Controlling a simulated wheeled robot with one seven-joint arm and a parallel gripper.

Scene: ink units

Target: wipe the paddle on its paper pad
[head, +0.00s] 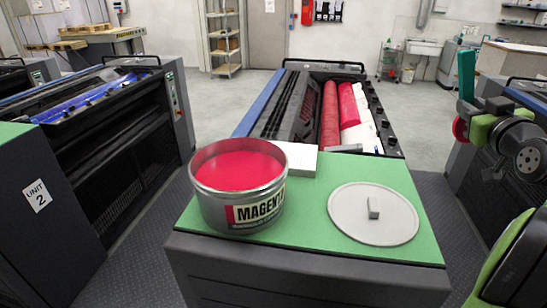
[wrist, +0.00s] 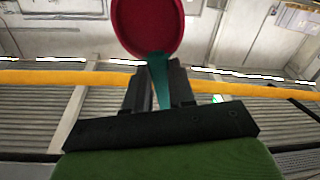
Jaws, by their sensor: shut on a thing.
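My gripper (head: 468,109) is raised at the right, well away from the green top. In the wrist view it (wrist: 160,82) is shut on the teal handle of the paddle. The paddle's round head (wrist: 147,24) is dark red and lies beyond the fingers. In the head view the teal handle (head: 466,74) stands up and part of the red head (head: 460,128) shows below. The white paper pad (head: 301,158) lies on the green top, partly hidden by the open tin (head: 238,190) labelled MAGENTA, which holds magenta ink.
A round grey lid (head: 372,216) with a small grey block on it lies at the right of the green top (head: 320,222). Behind is the press with red and white rollers (head: 338,115). Another machine, Unit 2 (head: 38,200), stands left. Grey floor lies between.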

